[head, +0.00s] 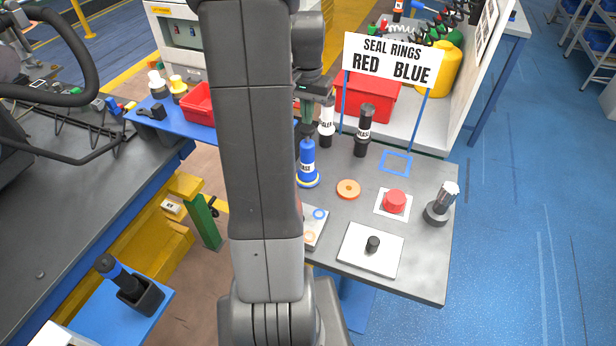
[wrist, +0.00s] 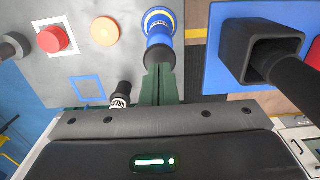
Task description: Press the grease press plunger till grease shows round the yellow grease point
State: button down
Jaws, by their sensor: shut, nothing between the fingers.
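The blue press (head: 307,160) stands upright on the grey table, with a white label and a yellow ring at its foot. It also shows in the wrist view (wrist: 158,38), with its top end toward my fingers. My gripper (head: 307,128) is above it, pointing down, with the green fingers closed and empty. In the wrist view the fingertips (wrist: 158,70) line up with the top of the press; I cannot tell whether they touch it. The yellow at its foot shows as a thin ring in the wrist view too. I cannot make out any grease there.
Dark labelled bottles (head: 363,132) stand behind to the right, near the SEAL RINGS sign (head: 392,60). An orange ring (head: 348,189), a red button (head: 395,201) and a black knob (head: 372,244) lie to the right and front. My arm hides part of the table's left.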

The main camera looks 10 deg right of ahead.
notch_tip(320, 180, up, 6)
jog(key=p, duration=0.5)
jog(key=shift+f, duration=0.1)
dwell(0.4)
notch_tip(320, 180, down, 7)
jog(key=b, duration=0.6)
jog(key=shift+f, duration=0.1)
